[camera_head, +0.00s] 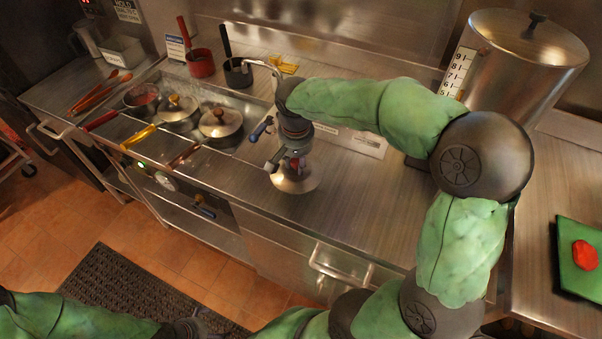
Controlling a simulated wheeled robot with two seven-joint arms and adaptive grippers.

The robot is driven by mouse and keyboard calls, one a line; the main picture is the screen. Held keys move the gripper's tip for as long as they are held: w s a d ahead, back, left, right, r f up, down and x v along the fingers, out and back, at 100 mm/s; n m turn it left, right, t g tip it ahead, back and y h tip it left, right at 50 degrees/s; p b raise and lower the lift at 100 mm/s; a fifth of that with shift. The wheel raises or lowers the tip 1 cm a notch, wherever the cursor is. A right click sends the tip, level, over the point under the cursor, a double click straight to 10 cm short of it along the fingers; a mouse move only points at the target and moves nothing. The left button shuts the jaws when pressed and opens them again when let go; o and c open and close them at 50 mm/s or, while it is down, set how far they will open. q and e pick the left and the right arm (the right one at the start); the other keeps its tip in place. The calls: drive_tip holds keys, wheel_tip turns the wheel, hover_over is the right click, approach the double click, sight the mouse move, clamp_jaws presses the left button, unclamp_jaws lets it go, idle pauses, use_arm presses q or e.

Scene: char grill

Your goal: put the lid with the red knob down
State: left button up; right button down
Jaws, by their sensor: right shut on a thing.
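A shiny metal lid (296,184) with a red knob (296,163) is under my right gripper (291,158). The gripper points down and is shut on the knob, hiding part of it. The lid is over the steel counter near its front edge, right of the stove; I cannot tell whether it touches the counter. An open pan (141,96) with a red handle sits on the stove at the left. My left arm comes in at the bottom left; its gripper (200,328) is low in the picture and mostly cut off.
A yellow-handled pan (176,113) and a brown-handled pan (221,126) have lids on. A red saucepan (201,66) and a black one (238,75) stand behind. A large steel pot (515,65) stands at the right. A green board (574,282) bears a red item (585,255).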

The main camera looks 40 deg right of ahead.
drive_tip(key=shift+s+d+f, duration=0.1)
drive_tip(key=shift+d+f, duration=0.2)
drive_tip(key=shift+f, duration=0.1)
drive_tip(key=shift+s+d+f+b, duration=0.15)
drive_tip(key=shift+f+b, duration=0.2)
drive_tip(key=shift+f, duration=0.55)
drive_tip(key=shift+w+d+f+b, duration=0.1)
drive_tip(key=shift+f+b, duration=0.25)
drive_tip(key=shift+f, duration=0.55)
drive_tip(key=shift+f, duration=0.15)
drive_tip(key=c, duration=0.9)
unclamp_jaws()
drive_tip(key=r+p, duration=0.1)
drive_tip(key=r, duration=0.3)
drive_tip(key=r+p, duration=0.1)
drive_tip(key=r, duration=0.3)
drive_tip(key=s+a+r+p, duration=0.1)
drive_tip(key=r+p, duration=0.1)
drive_tip(key=r, duration=0.2)
drive_tip(key=shift+s+r, duration=0.1)
drive_tip(key=shift+r, duration=0.05)
